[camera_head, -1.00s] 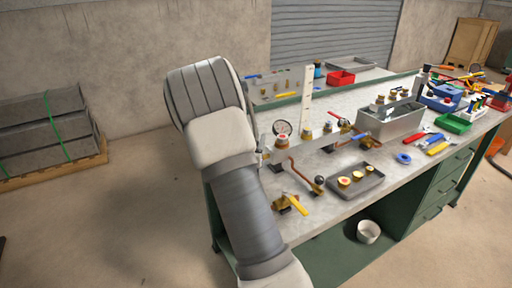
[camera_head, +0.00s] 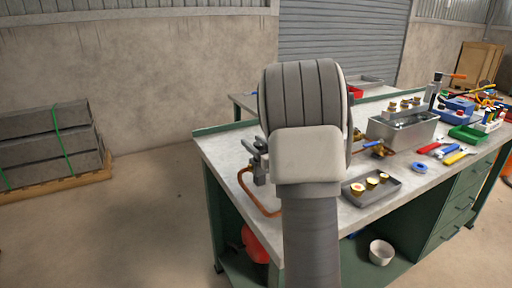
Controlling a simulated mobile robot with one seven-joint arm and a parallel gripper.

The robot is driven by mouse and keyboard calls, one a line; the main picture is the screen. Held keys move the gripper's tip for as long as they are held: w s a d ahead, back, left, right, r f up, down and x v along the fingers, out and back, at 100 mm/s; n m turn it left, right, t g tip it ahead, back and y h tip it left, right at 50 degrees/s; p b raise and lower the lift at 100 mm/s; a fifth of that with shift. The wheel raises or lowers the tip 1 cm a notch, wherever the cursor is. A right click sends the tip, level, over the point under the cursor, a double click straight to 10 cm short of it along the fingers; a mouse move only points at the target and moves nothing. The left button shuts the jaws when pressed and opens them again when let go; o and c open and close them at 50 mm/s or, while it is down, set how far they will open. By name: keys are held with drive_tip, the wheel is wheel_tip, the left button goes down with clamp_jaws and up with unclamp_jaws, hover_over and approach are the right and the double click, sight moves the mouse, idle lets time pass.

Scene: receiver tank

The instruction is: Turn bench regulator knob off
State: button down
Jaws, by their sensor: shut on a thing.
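My own arm rises through the middle of the head view and covers the left-centre of the workbench (camera_head: 225,160). My gripper is hidden behind it. The bench regulator and its knob cannot be made out, and no gauge shows now. A grey fitting (camera_head: 258,158) shows just left of my arm near the bench's left end. A copper pipe (camera_head: 247,190) curves down from beside it. A brass valve with a blue handle (camera_head: 375,146) shows right of my arm, partly covered.
A grey tray with brass parts (camera_head: 352,200) lies right of my arm. Behind are a metal bin (camera_head: 395,135), a green tray (camera_head: 466,134) and coloured tools (camera_head: 440,150). A red tank (camera_head: 254,244) and a white bucket (camera_head: 381,252) are below.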

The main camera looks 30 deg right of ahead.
drive_tip(key=shift+a+f+n+y, duration=0.15)
drive_tip(key=shift+n+y, duration=0.65)
drive_tip(key=shift+y, duration=0.5)
drive_tip(key=shift+a, duration=0.1)
drive_tip(key=shift+c, duration=1.8)
unclamp_jaws()
drive_tip(key=s+d+r+p, duration=0.4)
drive_tip(key=s+d+r, duration=0.3)
drive_tip(key=s+r, duration=0.2)
wheel_tip(320, 180, up, 2)
drive_tip(key=shift+s+r, duration=0.1)
drive_tip(key=shift+s, duration=0.2)
drive_tip(key=shift+w+a, duration=0.1)
drive_tip(key=shift+a, duration=0.05)
